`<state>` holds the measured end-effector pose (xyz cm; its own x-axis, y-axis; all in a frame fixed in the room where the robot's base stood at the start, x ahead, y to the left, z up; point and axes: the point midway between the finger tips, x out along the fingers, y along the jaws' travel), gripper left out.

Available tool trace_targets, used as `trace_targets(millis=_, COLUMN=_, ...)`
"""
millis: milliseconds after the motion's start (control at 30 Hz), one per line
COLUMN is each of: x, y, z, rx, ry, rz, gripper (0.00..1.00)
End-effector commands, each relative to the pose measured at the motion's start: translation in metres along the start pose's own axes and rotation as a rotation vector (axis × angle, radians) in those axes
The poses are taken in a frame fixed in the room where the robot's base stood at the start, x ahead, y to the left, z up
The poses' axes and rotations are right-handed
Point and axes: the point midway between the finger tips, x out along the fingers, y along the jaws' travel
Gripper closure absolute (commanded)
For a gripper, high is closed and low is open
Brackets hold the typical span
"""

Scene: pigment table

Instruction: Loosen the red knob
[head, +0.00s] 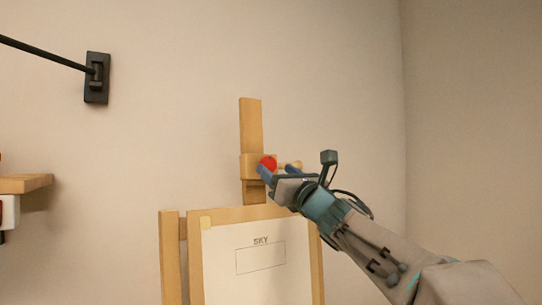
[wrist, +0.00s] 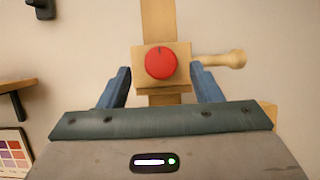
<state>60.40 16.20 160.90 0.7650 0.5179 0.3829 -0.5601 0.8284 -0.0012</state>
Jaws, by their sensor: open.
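The red knob (head: 267,162) is on a wooden block (head: 248,168) around the easel's upright post (head: 251,120) in the head view. In the wrist view the round red knob (wrist: 161,63) faces me on the block (wrist: 183,52). A wooden peg (wrist: 222,60) sticks out to the right of the block. My gripper (head: 276,172) is at the knob in the head view, partly covering it. In the wrist view my gripper (wrist: 161,80) is open, its blue fingers left and right of the knob with gaps on both sides. I cannot tell how deep the fingers reach.
A paper marked SKY (head: 220,275) is on the easel board below. A wooden shelf (head: 25,184) is at the left, also in the wrist view (wrist: 15,86). A black wall bracket (head: 97,78) is at upper left. A colour chart (wrist: 13,152) hangs at lower left.

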Motion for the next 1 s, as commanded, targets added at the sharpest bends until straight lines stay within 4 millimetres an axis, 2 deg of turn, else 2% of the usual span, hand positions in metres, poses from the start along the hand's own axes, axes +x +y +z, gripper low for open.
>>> trace_targets(millis=33, x=0.011, y=0.000, z=0.003, rx=0.000, ry=0.002, rz=0.001, gripper=0.41)
trace_targets(millis=233, x=0.031, y=0.000, z=0.002, rx=0.000, ry=0.000, rz=-0.001, gripper=0.41)
trace_targets(millis=667, x=0.037, y=0.000, z=0.000, rx=0.000, ry=0.000, rz=-0.001, gripper=0.41)
trace_targets(millis=800, x=0.037, y=0.000, z=0.000, rx=0.001, ry=0.000, rz=-0.001, gripper=0.80)
trace_targets(millis=833, x=0.037, y=0.000, z=0.000, rx=0.001, ry=0.000, rz=-0.001, gripper=0.85)
trace_targets(millis=1000, x=0.037, y=0.000, z=-0.001, rx=0.003, ry=0.000, rz=-0.001, gripper=0.85)
